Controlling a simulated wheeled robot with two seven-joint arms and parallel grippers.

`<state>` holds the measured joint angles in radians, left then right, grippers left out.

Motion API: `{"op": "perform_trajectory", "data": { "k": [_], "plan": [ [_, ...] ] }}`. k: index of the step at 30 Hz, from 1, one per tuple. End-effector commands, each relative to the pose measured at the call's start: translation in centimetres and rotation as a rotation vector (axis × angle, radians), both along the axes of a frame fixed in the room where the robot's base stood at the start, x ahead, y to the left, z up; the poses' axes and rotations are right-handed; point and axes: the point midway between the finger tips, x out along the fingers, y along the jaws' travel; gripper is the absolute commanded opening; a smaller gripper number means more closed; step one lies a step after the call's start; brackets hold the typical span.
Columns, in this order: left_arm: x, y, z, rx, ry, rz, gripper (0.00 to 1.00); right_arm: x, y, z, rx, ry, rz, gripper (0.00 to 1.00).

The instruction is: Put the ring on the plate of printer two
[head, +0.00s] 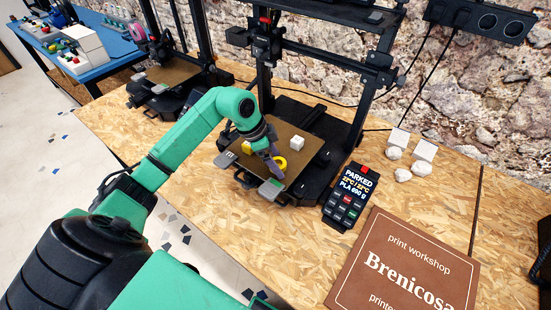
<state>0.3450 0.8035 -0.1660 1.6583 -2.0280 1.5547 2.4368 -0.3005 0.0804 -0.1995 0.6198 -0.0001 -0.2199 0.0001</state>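A yellow ring (282,162) is at the brown plate (290,174) of the nearer black printer (314,112). Part of it is hidden behind my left gripper (273,172). My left gripper points down over this plate, its fingertips right beside or around the ring; I cannot tell whether they grip it. The fingers look close together, but their gap does not show. A small white cube (297,143) and a small yellow object (246,147) are also on the plate, the latter near the gripper's wrist. My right gripper is not in view.
A second printer with a brown plate (172,74) stands farther left. A black control box (350,197) reading "PARKED" lies right of the nearer printer. White pieces (398,140) lie near the stone wall, and a brown sign (405,265) is in front. Bare board lies between.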

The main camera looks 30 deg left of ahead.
Motion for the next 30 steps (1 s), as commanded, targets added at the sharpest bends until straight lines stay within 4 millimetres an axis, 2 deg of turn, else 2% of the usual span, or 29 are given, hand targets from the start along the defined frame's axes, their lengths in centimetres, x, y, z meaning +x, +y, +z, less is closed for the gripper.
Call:
{"op": "perform_trajectory", "data": {
  "k": [4, 7, 18, 22, 30],
  "plan": [
    [0.0, 0.1, 0.3, 0.0, -0.001, 0.0, 0.91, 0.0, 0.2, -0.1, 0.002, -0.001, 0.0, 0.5],
    [-0.3, 0.6, 1.5, 0.003, -0.004, 0.002, 0.91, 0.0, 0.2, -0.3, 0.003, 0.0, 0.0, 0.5],
    [-2.4, 3.3, 10.0, 0.001, -0.004, 0.002, 0.91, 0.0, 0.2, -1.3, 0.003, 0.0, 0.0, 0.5],
    [-2.7, 3.7, 11.1, 0.0, -0.001, 0.0, 0.91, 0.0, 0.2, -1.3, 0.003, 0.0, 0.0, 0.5],
    [-2.8, 3.7, 11.2, -0.001, -0.001, 0.0, 0.91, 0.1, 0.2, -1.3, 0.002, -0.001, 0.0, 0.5]
  ]
}}
